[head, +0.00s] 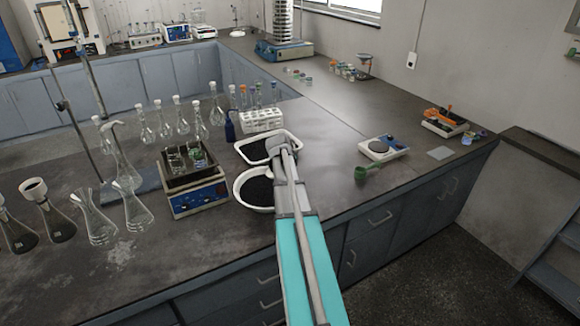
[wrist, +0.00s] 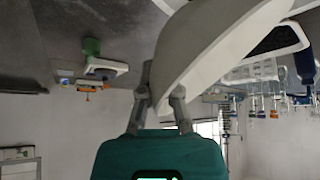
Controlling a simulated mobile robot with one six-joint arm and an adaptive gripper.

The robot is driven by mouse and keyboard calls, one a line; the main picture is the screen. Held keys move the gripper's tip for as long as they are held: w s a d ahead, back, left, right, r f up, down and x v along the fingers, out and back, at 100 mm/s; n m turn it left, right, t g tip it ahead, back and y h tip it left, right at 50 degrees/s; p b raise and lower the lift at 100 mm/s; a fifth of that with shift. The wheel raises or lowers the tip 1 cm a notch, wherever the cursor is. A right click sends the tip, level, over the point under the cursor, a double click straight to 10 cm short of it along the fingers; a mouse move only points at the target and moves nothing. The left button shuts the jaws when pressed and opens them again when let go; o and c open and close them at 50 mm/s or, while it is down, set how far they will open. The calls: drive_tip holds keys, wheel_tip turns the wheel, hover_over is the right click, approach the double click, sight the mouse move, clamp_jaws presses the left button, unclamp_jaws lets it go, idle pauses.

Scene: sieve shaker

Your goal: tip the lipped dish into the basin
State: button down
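The lipped dish (head: 240,194) is a round white bowl with dark grains inside, just left of my arm in the head view. It fills the upper middle of the wrist view (wrist: 210,50), with its pale outer wall showing. My gripper (wrist: 163,97) has its two fingers closed on the dish's edge. The fingers are hard to make out in the head view. The basin (head: 241,150) is a white rectangular tray just behind the dish, also with dark material inside. Its right side is partly hidden by my arm. I cannot tell whether the dish is clear of the bench.
A white tube rack (head: 261,121) and a blue bottle (head: 229,131) are behind the basin. A green scoop (head: 366,172) and a balance (head: 383,147) lie to the right. The bench between is clear.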

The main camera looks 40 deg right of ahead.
drive_tip(key=shift+s+d+f+m+t+y+b, duration=0.25)
drive_tip(key=shift+f+t+y+b, duration=0.1)
drive_tip(key=shift+f+t+y, duration=0.2)
drive_tip(key=shift+s+d+f+m+t+y+b, duration=0.15)
drive_tip(key=shift+s+f+m+t+y+b, duration=0.2)
drive_tip(key=shift+t, duration=0.3)
drive_tip(key=shift+w+f, duration=0.1)
drive_tip(key=shift+w, duration=0.05)
wheel_tip(320, 180, down, 2)
drive_tip(key=m+t+y+b, duration=0.1)
drive_tip(key=t+y+b, duration=0.1)
drive_tip(key=b, duration=0.1)
drive_tip(key=shift+f+b, duration=0.2)
drive_tip(key=shift+b, duration=0.1)
drive_tip(key=shift+t, duration=0.4)
